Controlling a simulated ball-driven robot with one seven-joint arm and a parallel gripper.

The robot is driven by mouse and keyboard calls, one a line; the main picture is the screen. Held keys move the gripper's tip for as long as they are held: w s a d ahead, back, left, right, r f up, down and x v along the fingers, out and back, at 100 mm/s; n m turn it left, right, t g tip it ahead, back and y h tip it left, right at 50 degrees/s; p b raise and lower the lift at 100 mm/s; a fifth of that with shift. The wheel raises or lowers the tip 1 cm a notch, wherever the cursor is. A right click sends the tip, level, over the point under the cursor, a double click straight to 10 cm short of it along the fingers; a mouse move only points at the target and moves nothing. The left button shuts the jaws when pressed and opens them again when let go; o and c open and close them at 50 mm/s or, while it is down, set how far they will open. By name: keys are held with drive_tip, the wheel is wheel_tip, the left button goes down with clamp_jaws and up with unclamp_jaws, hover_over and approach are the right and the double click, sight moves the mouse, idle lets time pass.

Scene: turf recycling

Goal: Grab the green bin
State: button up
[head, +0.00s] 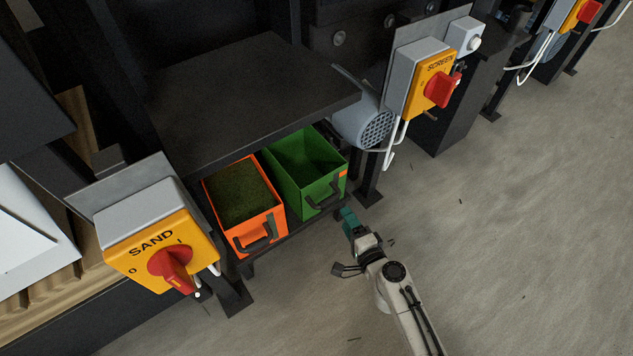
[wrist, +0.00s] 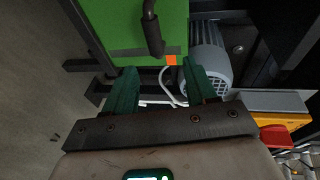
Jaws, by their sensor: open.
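The green bin (head: 322,190) sits on a low dark shelf, to the right of the orange bin. It has a black handle (head: 325,194) on its front face, and its inside looks dark and empty. In the wrist view, the green bin (wrist: 115,30) fills the upper left, and its handle (wrist: 151,28) shows beyond the gap between my fingers. My gripper (head: 347,217) is in front of the shelf, just right of and below the bin's front. Its teal fingers (wrist: 159,66) are open, with nothing between them and apart from the handle.
The orange bin (head: 270,224) holds green turf-like material. A dark tabletop (head: 240,85) overhangs the bins. A grey motor (head: 362,122) and a SCREEN switch box (head: 425,85) stand to the right; a SAND switch box (head: 140,245) is at left. The concrete floor (head: 510,230) is clear.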

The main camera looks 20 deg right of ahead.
sight(336, 198)
drive_tip(key=b+x, duration=0.1)
drive_tip(key=x, duration=0.4)
drive_tip(key=shift+w+d+f, duration=0.1)
drive_tip(key=shift+w+f, duration=0.1)
drive_tip(key=shift+w, duration=0.1)
drive_tip(key=x, duration=0.1)
drive_tip(key=b+x, duration=0.2)
drive_tip(key=x, duration=0.1)
drive_tip(key=shift+d+f, duration=0.2)
drive_tip(key=shift+f, duration=0.1)
drive_tip(key=shift+w, duration=0.45)
drive_tip(key=shift+c, duration=0.5)
clamp_jaws()
